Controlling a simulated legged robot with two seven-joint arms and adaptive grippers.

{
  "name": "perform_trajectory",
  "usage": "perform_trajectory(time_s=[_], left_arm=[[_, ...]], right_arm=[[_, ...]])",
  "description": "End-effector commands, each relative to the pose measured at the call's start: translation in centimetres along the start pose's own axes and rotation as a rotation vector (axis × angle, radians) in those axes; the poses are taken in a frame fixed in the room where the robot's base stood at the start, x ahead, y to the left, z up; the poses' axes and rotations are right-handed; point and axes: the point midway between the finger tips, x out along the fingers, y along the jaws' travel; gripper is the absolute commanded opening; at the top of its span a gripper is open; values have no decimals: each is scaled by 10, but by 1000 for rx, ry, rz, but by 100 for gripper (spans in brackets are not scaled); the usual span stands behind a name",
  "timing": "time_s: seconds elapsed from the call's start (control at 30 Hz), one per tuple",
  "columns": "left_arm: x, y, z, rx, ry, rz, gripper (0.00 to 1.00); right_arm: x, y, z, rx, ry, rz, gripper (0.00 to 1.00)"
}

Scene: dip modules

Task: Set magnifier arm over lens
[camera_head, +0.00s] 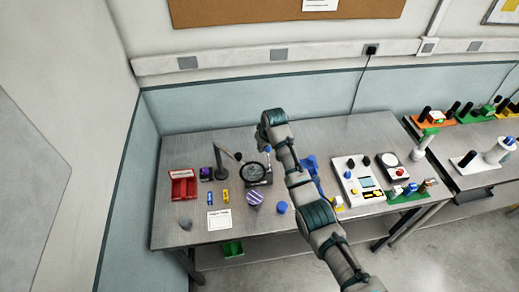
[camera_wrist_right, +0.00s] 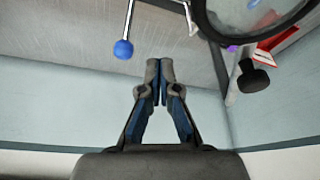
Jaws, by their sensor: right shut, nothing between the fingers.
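The magnifier arm rises from a dark base (camera_head: 221,174) on the left of the bench. Its round, dark-rimmed lens (camera_head: 253,171) hangs over a dark block. The lens ring also shows large at the upper right of the right wrist view (camera_wrist_right: 255,30). A blue ball (camera_wrist_right: 123,49) on a thin metal rod is left of my right gripper (camera_wrist_right: 160,68) in that view. The gripper is shut and empty, apart from both ball and ring. In the head view my right arm reaches over the bench, its hand mostly hidden behind the wrist. My left gripper is out of view.
A red tray (camera_head: 183,188), a striped purple disc (camera_head: 255,198), a blue cup (camera_head: 282,208) and a white card (camera_head: 219,220) lie around the magnifier. A white control panel (camera_head: 358,181) stands right of my arm. The back strip of the bench is mostly clear.

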Motion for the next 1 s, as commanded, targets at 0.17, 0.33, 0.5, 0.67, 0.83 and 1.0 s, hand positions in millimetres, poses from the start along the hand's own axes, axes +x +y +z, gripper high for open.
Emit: perform_trajectory(time_s=[0.17,0.33,0.5,0.67,0.83,1.0], left_arm=[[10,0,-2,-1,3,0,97],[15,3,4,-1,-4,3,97],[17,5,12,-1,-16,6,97],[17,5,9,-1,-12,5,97],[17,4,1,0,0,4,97],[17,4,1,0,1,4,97]], right_arm=[[-34,-10,-2,0,7,5,0],[-60,-17,-8,2,5,5,0],[-72,-20,-12,3,1,4,0],[-76,-21,-12,3,1,4,0],[-78,-20,-11,3,4,5,0],[-77,-20,-11,4,3,4,0]])
